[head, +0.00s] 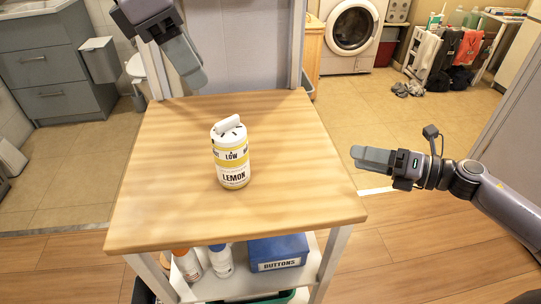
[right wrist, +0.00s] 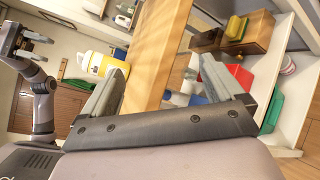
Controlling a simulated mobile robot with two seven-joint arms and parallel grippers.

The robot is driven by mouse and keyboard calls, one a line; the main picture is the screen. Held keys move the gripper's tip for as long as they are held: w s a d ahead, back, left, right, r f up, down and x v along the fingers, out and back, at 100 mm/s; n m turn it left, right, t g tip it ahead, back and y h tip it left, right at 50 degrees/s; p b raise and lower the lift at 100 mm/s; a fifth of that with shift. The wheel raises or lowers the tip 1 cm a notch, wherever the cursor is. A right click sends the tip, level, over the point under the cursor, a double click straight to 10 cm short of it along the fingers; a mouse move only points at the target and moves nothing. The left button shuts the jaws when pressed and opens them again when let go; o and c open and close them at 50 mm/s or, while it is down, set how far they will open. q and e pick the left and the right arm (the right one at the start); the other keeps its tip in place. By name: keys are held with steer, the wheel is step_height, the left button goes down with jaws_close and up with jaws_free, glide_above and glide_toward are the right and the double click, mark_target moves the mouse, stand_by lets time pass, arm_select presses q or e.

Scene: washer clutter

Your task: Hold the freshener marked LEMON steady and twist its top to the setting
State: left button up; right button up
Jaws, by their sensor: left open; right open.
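The freshener marked LEMON (head: 232,172) stands upright near the middle of the wooden tabletop (head: 290,130). It is a white and yellow cylinder with a white top carrying a raised bar (head: 227,124) and dark marks. LOW faces the head camera; the words beside it are cut off by the curve. It also shows tilted in the right wrist view (right wrist: 97,64). My left gripper (head: 196,82) hangs open above the table's far left, apart from the freshener. My right gripper (head: 355,156) is open and empty, just off the table's right edge; its two fingers show in the right wrist view.
Below the tabletop, a shelf (head: 235,287) holds a blue box marked BUTTONS (head: 278,252) and white bottles (head: 220,262). A washing machine (head: 350,28) and a cluttered rack (head: 450,50) stand behind. The tabletop around the freshener is clear.

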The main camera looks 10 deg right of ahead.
mark_target(235, 168)
steer(key=w+a+r+n, duration=0.1)
steer(key=a+r+n, duration=0.1)
steer(key=w+a+r+n+g, duration=0.1)
steer(key=w+a+r+n, duration=0.1)
steer(key=w+a+r+n+g, duration=0.1)
steer(key=a+r+n, duration=0.1)
steer(key=a+n, duration=0.1)
steer(key=shift+w+a+r+y, duration=0.1)
steer(key=shift+w+r+y, duration=0.15)
steer(key=shift+y, duration=0.05)
steer(key=s+a+n+g, duration=0.1)
steer(key=s+a+n, duration=0.1)
steer(key=a+n, duration=0.1)
steer(key=s+a+f+n+g, duration=0.1)
steer(key=a+n+g, duration=0.1)
steer(key=a, duration=0.4)
steer(key=s+a+f+n+g, duration=0.1)
steer(key=s+a+n+g, duration=0.1)
steer(key=a+n, duration=0.1)
steer(key=shift+s+a+n, duration=0.3)
steer(key=shift+s+a, duration=0.05)
steer(key=shift+a, duration=0.5)
steer(key=x, duration=0.6)
steer(key=shift+a+f, duration=0.25)
steer(key=c, duration=1.1)
